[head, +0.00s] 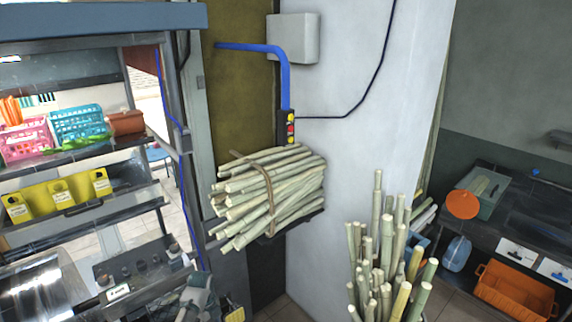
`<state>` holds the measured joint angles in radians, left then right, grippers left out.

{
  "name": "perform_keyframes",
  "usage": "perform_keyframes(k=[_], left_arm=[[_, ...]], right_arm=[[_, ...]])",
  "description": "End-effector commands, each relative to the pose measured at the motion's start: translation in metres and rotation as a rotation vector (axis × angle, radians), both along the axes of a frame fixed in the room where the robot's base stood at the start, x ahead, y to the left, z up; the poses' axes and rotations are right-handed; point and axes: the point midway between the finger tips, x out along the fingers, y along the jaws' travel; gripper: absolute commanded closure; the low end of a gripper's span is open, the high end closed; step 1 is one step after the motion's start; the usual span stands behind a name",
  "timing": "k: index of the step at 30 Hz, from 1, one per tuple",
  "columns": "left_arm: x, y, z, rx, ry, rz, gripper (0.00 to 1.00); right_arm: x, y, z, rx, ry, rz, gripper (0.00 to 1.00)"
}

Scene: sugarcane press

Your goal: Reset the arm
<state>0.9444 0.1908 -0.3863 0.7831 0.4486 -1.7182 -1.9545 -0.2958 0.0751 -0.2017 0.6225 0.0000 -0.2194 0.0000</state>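Neither of my grippers can be made out in the head view. A grey and dark mechanical shape (198,296) shows at the bottom edge, left of centre; I cannot tell whether it is part of a machine or of an arm. A tied bundle of sugarcane (262,192) lies on a dark ledge against the wall in the middle. More cane stalks (385,255) stand upright in a cluster at the lower right of centre.
A metal shelf unit at the left holds a pink basket (28,138), a teal basket (78,122) and yellow boxes (62,192). A switch box (291,126) with buttons is above the bundle. A dark counter (520,205) and an orange crate (513,291) are at the right.

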Motion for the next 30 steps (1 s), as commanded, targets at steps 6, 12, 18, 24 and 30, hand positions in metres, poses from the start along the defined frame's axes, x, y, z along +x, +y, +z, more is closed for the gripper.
perform_keyframes(k=[6,12,18,24,30], left_arm=[[-0.074,-0.040,-0.085,0.002,-0.052,0.338,0.48],[-0.179,-0.064,-0.123,-0.049,-0.116,0.812,0.48],[-0.270,-0.066,-0.114,-0.113,-0.157,1.253,0.48],[-0.323,-0.059,-0.092,-0.157,-0.178,1.532,0.48],[-0.362,-0.050,-0.068,-0.194,-0.196,1.740,0.48]], right_arm=[[-0.005,-0.010,0.000,-0.012,0.008,0.001,0.31],[-0.005,-0.013,0.000,-0.015,0.008,0.002,0.31],[-0.005,-0.008,0.000,-0.010,0.008,-0.001,0.31],[-0.006,0.003,0.000,0.004,0.009,-0.004,0.31],[-0.006,0.001,0.000,0.001,0.008,-0.002,0.31]])
